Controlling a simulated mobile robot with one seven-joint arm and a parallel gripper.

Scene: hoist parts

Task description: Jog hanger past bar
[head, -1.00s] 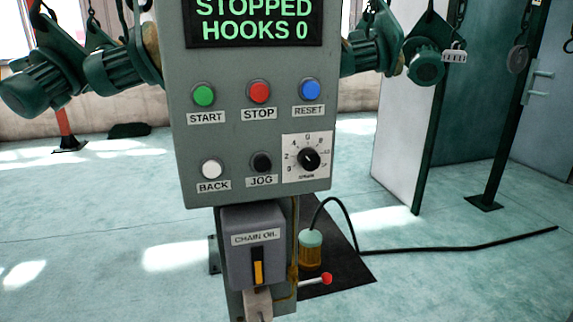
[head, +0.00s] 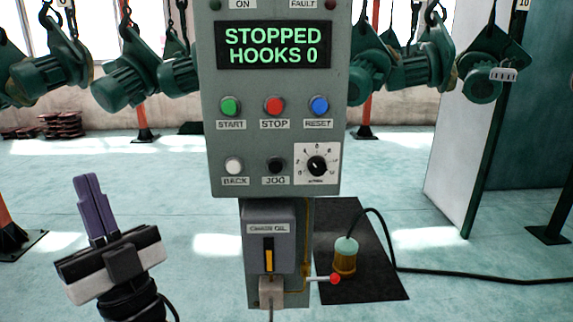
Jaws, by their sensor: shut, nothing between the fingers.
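A grey control panel (head: 216,170) stands upright on a post in the middle of the head view. Its display (head: 273,46) reads "STOPPED HOOKS 0". The black JOG button (head: 276,166) is at the lower middle, between the white BACK button (head: 234,166) and a dial (head: 317,166). Green START (head: 230,106), red STOP (head: 274,106) and blue RESET (head: 319,106) buttons form the row above. Green hoist parts hang from hooks behind, such as one at left (head: 48,77) and one at right (head: 482,80). My gripper (head: 90,195) is shut and empty, pointing up, left of and below the panel, apart from it. I cannot make out a bar.
A chain oil box (head: 257,232) sits on the post below the panel, with a red-tipped lever (head: 334,279) beside it. A white and green partition (head: 464,150) stands at right.

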